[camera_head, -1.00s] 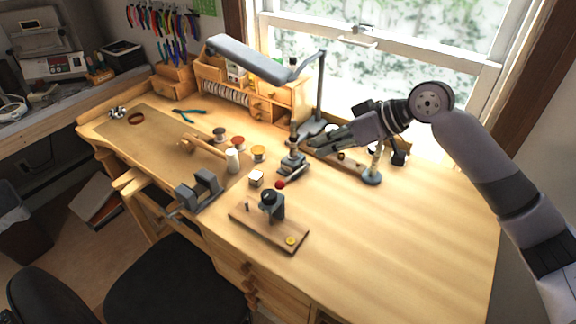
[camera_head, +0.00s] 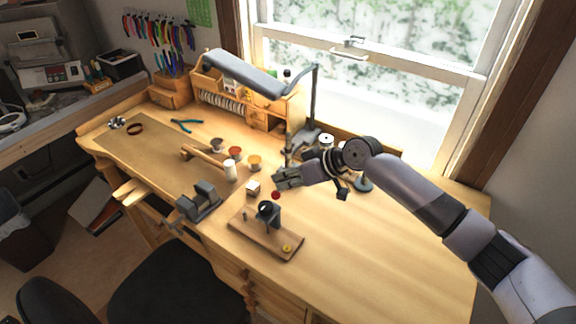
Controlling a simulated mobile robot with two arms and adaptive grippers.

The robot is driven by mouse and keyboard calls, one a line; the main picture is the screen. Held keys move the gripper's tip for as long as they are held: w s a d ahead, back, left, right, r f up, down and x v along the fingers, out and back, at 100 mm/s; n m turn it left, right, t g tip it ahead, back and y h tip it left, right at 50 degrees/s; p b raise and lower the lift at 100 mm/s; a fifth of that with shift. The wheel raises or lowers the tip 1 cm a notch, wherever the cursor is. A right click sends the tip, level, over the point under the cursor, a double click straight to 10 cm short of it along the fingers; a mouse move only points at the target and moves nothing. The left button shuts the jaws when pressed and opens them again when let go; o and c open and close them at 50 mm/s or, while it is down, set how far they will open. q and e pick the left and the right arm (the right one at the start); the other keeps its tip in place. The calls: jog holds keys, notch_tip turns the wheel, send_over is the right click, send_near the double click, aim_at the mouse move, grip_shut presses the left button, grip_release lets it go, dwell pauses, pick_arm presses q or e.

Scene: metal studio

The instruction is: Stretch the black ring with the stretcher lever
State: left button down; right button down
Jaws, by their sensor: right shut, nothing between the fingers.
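My right gripper (camera_head: 278,180) reaches in from the right over the middle of the bench. Its fingers are together and hold nothing. Just in front of and below it, a small grey stand with a dark round ring-like top (camera_head: 267,208) stands on a wooden board (camera_head: 262,236). The board also carries a small peg and a yellow disc (camera_head: 287,248). A thin upright post (camera_head: 288,150) shows behind the gripper; its base is mostly hidden. I cannot tell for sure which part is the stretcher lever or the black ring. My left gripper is not in view.
A red ball (camera_head: 276,195) and a small pale cube (camera_head: 253,188) lie close to the gripper. A grey vise (camera_head: 199,202), a mallet (camera_head: 204,158) and several small pots stand left. A lamp (camera_head: 245,72) arches behind. The bench's right front is clear.

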jog(key=shift+a+f, duration=0.1)
jog(key=shift+f, duration=0.05)
jog(key=shift+s+a+f+b, duration=0.1)
jog(key=shift+s+f+b, duration=0.15)
jog(key=shift+f, duration=0.25)
jog(key=shift+s+a+f+b, duration=0.1)
jog(key=shift+f+b, duration=0.25)
jog(key=shift+f, duration=0.1)
jog(key=shift+r, duration=0.2)
